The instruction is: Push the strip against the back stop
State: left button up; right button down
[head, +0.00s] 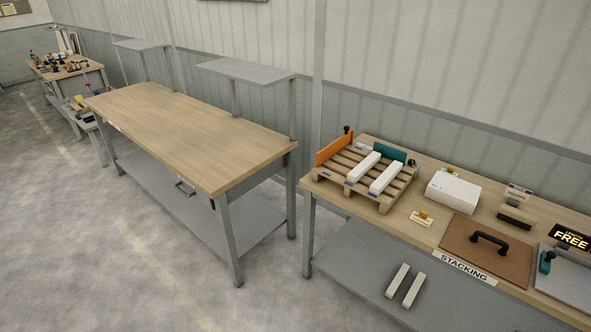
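Two white strips lie side by side on a small wooden pallet (338,172) on the right-hand bench. The left strip (363,166) and the right strip (386,177) both run from front to back across the slats. A teal upright plate (391,154) stands at the pallet's back edge and looks like the back stop. An orange upright plate (333,147) stands along its left side. The strips' far ends lie near the teal plate; I cannot tell whether they touch it. Neither of my grippers is in view.
Two more white strips (398,280) lie on the lower grey shelf (365,270). A white box (453,192), a brown board with a black handle (474,257) and a "STACKING" sign (464,268) sit right of the pallet. The middle bench (190,130) has a clear top.

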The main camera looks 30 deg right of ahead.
aim_at(353, 176)
jog(key=u, duration=0.15)
jog(key=i, duration=0.95)
jog(key=z, duration=0.05)
